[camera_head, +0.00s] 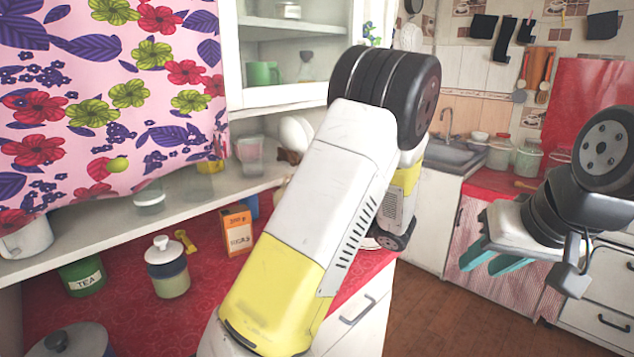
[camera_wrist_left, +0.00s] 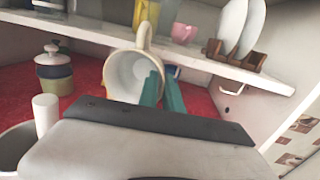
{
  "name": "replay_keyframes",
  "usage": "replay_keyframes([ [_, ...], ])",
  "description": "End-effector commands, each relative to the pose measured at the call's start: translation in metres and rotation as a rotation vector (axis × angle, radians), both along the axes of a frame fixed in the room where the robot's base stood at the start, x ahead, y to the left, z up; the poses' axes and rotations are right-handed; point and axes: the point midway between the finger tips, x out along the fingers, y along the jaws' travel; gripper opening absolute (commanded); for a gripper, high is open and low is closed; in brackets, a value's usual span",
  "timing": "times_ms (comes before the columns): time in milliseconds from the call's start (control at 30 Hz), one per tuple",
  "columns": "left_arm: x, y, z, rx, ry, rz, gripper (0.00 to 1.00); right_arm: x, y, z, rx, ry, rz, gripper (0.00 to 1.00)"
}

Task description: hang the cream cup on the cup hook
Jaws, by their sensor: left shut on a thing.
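In the left wrist view, the cream cup (camera_wrist_left: 124,76) hangs in the air below the shelf edge, its mouth turned toward the camera and its handle pointing up. My left gripper (camera_wrist_left: 158,86) is shut on the cup's right wall with its teal fingers. A small pale hook (camera_wrist_left: 232,89), which looks like the cup hook, is under the shelf to the right of the cup, apart from it. In the head view my left arm hides the left gripper, the cup and the hook. My right gripper (camera_head: 491,262) is open and empty, over the floor at the right.
The shelf (camera_head: 120,217) carries a plate rack (camera_wrist_left: 236,56) and cups. On the red counter stand a lidded jar (camera_head: 168,268), an orange box (camera_head: 236,231) and a green tea tin (camera_head: 83,277). A floral curtain (camera_head: 110,90) hangs at left.

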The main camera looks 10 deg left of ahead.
Motion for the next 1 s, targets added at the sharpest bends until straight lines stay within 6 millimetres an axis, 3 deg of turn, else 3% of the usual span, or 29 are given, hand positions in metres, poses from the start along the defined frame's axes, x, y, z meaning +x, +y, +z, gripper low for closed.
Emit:
replay_keyframes([
  [100,0.000,0.001,-0.026,0.004,0.005,0.001,0.00,0.000,0.000,0.000,0.000,0.000,0.000,0.32],
  [333,0.000,0.001,-0.061,0.001,0.001,0.002,0.00,0.000,0.000,0.000,0.000,0.000,0.000,0.32],
  [833,0.001,-0.002,-0.064,-0.002,-0.003,0.036,0.00,0.000,0.000,0.000,0.000,0.000,0.000,0.32],
  [1000,0.004,0.006,-0.064,0.000,-0.001,0.043,0.00,0.000,0.000,0.000,0.000,0.000,0.000,0.32],
])
